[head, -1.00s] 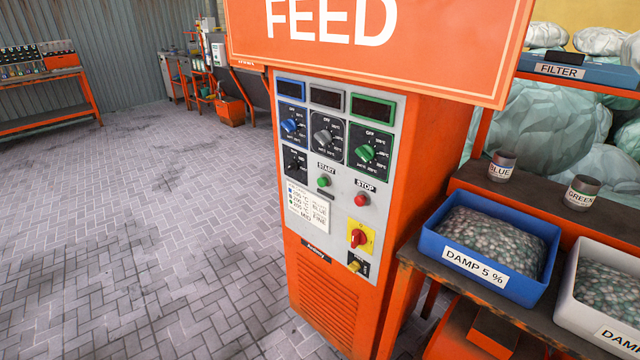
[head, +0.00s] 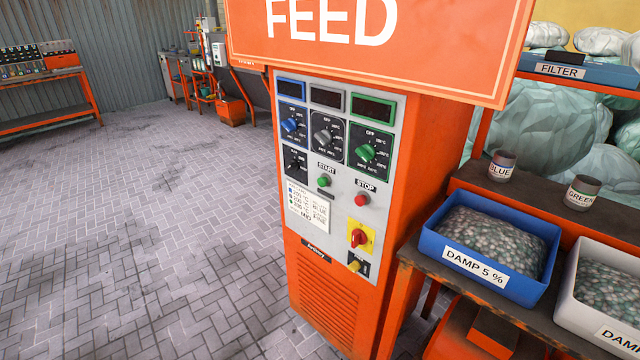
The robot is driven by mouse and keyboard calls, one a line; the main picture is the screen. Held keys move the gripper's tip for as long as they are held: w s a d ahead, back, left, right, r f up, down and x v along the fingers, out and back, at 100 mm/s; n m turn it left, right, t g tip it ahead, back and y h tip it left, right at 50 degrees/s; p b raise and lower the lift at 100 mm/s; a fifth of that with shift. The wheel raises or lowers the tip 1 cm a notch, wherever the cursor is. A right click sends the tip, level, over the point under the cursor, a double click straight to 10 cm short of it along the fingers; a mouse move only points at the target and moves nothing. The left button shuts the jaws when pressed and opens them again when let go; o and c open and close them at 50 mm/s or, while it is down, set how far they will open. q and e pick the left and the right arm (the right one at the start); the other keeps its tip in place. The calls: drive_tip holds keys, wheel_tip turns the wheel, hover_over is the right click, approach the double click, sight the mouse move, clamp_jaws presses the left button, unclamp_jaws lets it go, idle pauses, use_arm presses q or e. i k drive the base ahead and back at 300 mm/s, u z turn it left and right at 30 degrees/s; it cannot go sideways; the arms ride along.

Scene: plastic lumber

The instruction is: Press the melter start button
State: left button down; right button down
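The orange melter cabinet (head: 412,190) stands in the middle of the head view with a grey control panel (head: 338,205) on its front. The green start button (head: 323,182) sits mid-panel under a START label. The red stop button (head: 361,199) is to its lower right under a STOP label. Blue (head: 290,125), grey (head: 323,135) and green (head: 365,152) knobs sit above, under three dark displays. A red switch on a yellow plate (head: 359,237) is lower right. Neither gripper is in view.
An orange FEED sign (head: 370,45) overhangs the panel's top. A dark bench (head: 490,292) on the right holds a blue bin (head: 432,240) labelled DAMP 5 %, a white bin (head: 565,305) and small BLUE (head: 501,170) and GREEN (head: 581,194) cans. The paved floor (head: 140,220) to the left is clear.

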sight(322, 181)
drive_tip(key=z, duration=2.15)
drive_tip(key=i, duration=1.15)
drive_tip(key=u, duration=1.9)
